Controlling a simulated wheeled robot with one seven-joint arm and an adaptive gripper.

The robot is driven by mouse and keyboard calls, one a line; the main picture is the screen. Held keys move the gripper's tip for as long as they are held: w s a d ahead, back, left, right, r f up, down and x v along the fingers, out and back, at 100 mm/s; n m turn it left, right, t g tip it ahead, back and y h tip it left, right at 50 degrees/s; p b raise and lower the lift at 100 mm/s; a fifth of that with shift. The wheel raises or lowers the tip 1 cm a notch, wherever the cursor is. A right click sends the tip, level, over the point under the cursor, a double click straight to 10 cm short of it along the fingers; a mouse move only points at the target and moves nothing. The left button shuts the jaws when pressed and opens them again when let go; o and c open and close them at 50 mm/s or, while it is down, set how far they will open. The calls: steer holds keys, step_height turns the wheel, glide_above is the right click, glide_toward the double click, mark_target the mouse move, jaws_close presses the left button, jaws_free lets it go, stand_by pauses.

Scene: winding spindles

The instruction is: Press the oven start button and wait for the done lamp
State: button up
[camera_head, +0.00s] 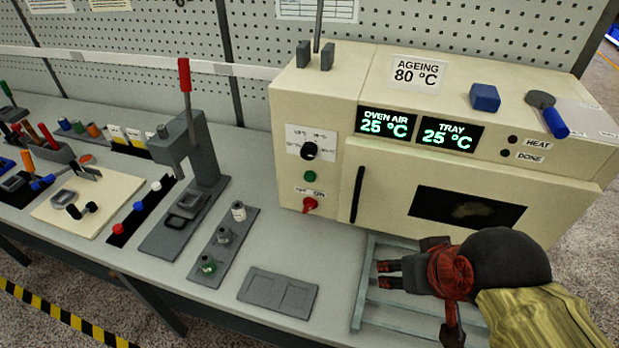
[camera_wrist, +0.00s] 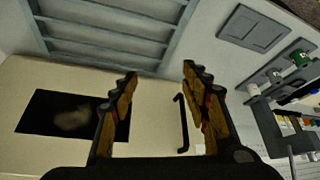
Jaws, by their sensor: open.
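The cream oven (camera_head: 450,170) stands at the back right. Its green button (camera_head: 309,176) is on the left panel, below a black knob (camera_head: 309,150) and above a red switch (camera_head: 310,204) marked with ON. The DONE lamp (camera_head: 505,153) and the HEAT lamp (camera_head: 513,139) both look dark. The oven air and tray displays (camera_head: 417,128) both read 25 °C. My gripper (camera_head: 388,274) is open and empty, in front of the oven door and above the slatted rack, right of and below the green button. Its spread fingers show in the wrist view (camera_wrist: 160,75). The button is not clearly visible there.
The door handle (camera_head: 357,194) and dark window (camera_head: 467,207) are near my gripper. The slatted rack (camera_head: 365,290) lies below it.

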steer(key=shift+c, duration=1.1)
jaws_close()
stand_by(0.9)
